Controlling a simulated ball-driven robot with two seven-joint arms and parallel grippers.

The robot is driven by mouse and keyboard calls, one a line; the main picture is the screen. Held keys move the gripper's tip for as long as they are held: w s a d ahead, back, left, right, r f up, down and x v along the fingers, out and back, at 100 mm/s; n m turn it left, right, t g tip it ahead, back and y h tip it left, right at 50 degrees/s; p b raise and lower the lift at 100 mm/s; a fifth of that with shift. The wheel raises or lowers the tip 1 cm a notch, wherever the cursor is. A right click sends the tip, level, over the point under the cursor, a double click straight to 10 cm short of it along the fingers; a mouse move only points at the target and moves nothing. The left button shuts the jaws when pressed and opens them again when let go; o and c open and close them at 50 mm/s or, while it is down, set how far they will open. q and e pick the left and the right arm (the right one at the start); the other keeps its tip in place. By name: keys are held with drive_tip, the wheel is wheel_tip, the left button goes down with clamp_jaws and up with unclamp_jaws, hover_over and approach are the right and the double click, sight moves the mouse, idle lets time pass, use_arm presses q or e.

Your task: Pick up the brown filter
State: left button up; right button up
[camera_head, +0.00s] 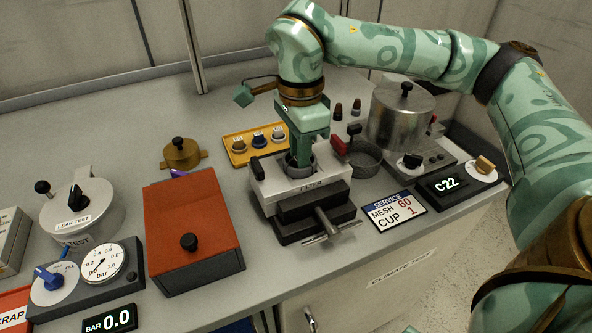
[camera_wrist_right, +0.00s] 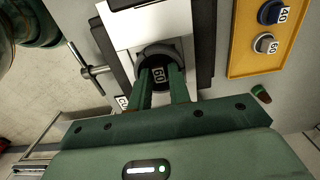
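A yellow tray (camera_head: 232,155) holds three small round pieces. The left one (camera_head: 239,145) looks brownish, the middle one blue and the right one grey; I cannot tell for sure which is the brown filter. My right gripper (camera_head: 300,160) points down into the round opening of the grey-white block marked FILTER (camera_head: 325,174). In the right wrist view its two fingers (camera_wrist_right: 163,88) stand apart at a dark disc marked 60 (camera_wrist_right: 158,74) inside the ring. Whether they touch the disc is unclear. My left gripper is not in view.
An orange-red box (camera_head: 190,220) stands left of the filter block. A metal pot (camera_head: 398,120) and a dark mesh cup (camera_head: 365,158) stand to its right. Two small dark brown cones (camera_head: 338,112) stand behind. Bench space behind the tray is clear.

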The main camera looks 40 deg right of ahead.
drive_tip(key=shift+f, duration=0.2)
clamp_jaws()
